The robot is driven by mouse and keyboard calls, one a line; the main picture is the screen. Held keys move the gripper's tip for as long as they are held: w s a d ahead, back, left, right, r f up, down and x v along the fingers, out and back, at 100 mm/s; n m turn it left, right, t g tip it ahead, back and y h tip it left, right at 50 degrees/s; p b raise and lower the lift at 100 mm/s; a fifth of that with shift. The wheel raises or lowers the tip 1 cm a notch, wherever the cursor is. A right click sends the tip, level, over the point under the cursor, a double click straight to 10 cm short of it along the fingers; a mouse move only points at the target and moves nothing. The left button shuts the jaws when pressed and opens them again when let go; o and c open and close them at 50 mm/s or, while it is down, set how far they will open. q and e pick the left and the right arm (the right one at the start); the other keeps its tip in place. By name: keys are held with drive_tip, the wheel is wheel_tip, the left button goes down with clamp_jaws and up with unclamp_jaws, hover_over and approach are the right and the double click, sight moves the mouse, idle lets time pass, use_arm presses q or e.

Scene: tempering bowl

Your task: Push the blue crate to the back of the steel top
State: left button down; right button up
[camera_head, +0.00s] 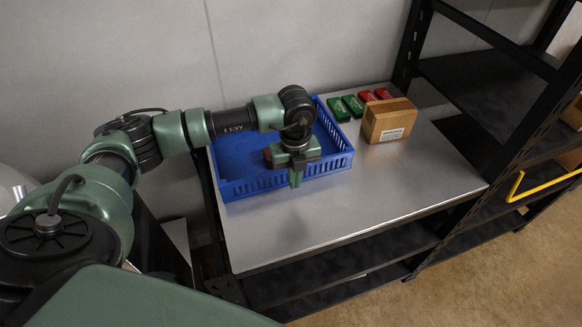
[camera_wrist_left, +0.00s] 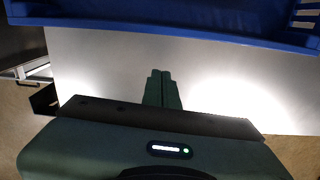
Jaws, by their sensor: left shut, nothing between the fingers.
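The blue crate (camera_head: 334,147) sits on the left part of the steel top (camera_head: 380,195), near the wall. A small brown item, partly hidden by my gripper, shows inside the crate. My left gripper (camera_head: 295,180) points down at the crate's front side, with its fingers shut and empty. In the left wrist view the shut fingers (camera_wrist_left: 161,88) are over bare steel (camera_wrist_left: 220,75), and the crate's blue rim (camera_wrist_left: 160,29) runs across the top of the picture. A gap shows there between fingertips and crate; touching cannot be told in the head view. My right gripper is not in view.
A cardboard box (camera_head: 388,121) stands right of the crate. Green packs (camera_head: 345,106) and red packs (camera_head: 375,95) lie behind it near the wall. A black shelf rack (camera_head: 490,85) with a yellow handle (camera_head: 545,183) stands at right. The front of the steel top is clear.

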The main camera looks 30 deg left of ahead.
use_arm(q)
drive_tip(key=shift+s+f+p, duration=0.1)
drive_tip(key=shift+f+p, duration=0.2)
drive_tip(key=shift+f, duration=0.6)
drive_tip(key=shift+w+a+p, duration=0.65)
drive_tip(key=shift+w+a, duration=0.2)
drive_tip(key=shift+w, duration=0.15)
drive_tip(key=shift+w+a+f, duration=0.1)
drive_tip(key=shift+w+a, duration=0.45)
